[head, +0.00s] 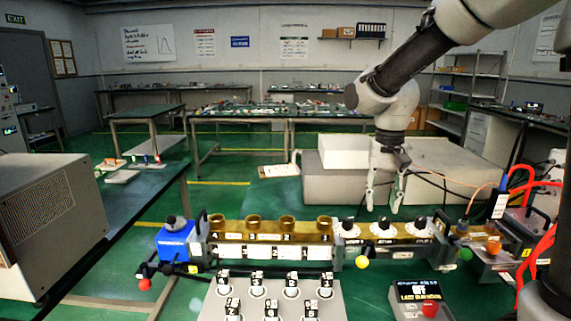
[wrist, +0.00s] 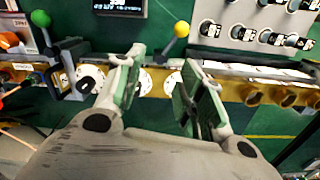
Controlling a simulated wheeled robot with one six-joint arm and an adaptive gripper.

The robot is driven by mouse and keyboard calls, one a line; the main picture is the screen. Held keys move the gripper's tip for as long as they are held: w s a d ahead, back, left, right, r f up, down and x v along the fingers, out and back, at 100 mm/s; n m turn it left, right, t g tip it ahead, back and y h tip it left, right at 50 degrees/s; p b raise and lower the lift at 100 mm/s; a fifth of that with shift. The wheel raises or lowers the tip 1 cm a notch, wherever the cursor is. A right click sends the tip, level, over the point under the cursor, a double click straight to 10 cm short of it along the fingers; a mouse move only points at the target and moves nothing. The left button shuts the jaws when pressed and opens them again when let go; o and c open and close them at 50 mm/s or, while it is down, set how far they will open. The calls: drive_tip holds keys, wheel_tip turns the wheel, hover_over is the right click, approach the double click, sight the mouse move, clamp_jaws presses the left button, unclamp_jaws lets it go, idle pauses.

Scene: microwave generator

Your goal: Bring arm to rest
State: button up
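My arm (head: 395,100) reaches in from the top right in the head view and bends down at the wrist. My gripper (head: 384,192) points down above the right part of the long waveguide assembly (head: 270,237). In the wrist view my gripper (wrist: 158,88) has its two green-padded fingers spread apart with nothing between them. White round dials (wrist: 145,80) on the assembly show between and beside the fingers. The fingertips appear to be above the dials, but the exact gap cannot be told.
The assembly carries brass rings (head: 253,222), a blue box (head: 177,242) and yellow (head: 362,262), green and red ball levers. A panel of labelled knobs (head: 265,300) and a display box (head: 420,303) stand in front. Grey boxes (head: 345,185) lie behind. Red cables (head: 525,180) hang at the right.

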drive_tip(key=s+d+r+n+t, duration=0.1)
drive_tip(key=s+d+r+t, duration=0.1)
drive_tip(key=s+d, duration=0.4)
drive_tip(key=s+d+r+n+t, duration=0.1)
drive_tip(key=s+d+r, duration=0.3)
drive_tip(key=s, duration=0.9)
drive_tip(key=shift+s+d+r+n+t, duration=0.15)
drive_tip(key=shift+s+d+n+t, duration=0.2)
drive_tip(key=shift+d+t, duration=0.7)
